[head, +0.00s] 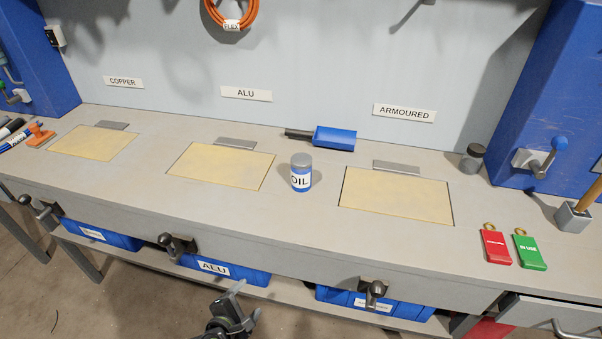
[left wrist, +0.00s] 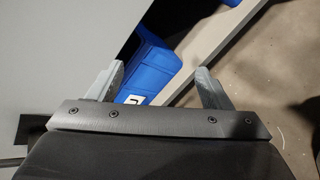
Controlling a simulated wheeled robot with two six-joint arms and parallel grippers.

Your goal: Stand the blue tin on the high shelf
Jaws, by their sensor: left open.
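The blue tin (head: 301,181) has a grey lid and a white label reading OIL. It stands upright on the bench, between the middle and right yellow panels. My left gripper (head: 243,301) is low in front of the bench, below and to the left of the tin, and apart from it. In the left wrist view the left gripper (left wrist: 160,80) has its two fingers wide apart with nothing between them. The right gripper is not in view. No high shelf can be made out in either view.
Red (head: 496,247) and green (head: 530,250) tags and a dark-lidded jar (head: 472,158) are to the right. Clamp handles (head: 374,292) stick out along the bench front. Blue bins (head: 225,269) sit below. Bench around the tin is mostly clear.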

